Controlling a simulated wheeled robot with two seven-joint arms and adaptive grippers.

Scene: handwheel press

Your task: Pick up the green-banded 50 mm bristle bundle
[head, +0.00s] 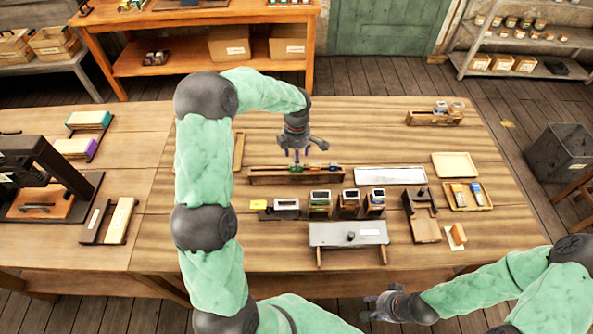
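A long wooden rack (345,178) near the middle of the table holds a row of small bristle bundles with coloured bands. The bundles are too small to read sizes. My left gripper (298,158) points down just over the rack's middle, left of that right-hand green band. Its fingers are small and partly overlap the bundles, so its opening is unclear. My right gripper (372,307) is low at the table's front edge, fingers apart and empty.
Several brush-like blocks (320,203) stand in a row in front of the rack. A grey-topped stand (348,234) is nearer me. A white tray (390,175) lies right of the rack. A dark press (40,170) stands at far left. Bare table lies behind the rack.

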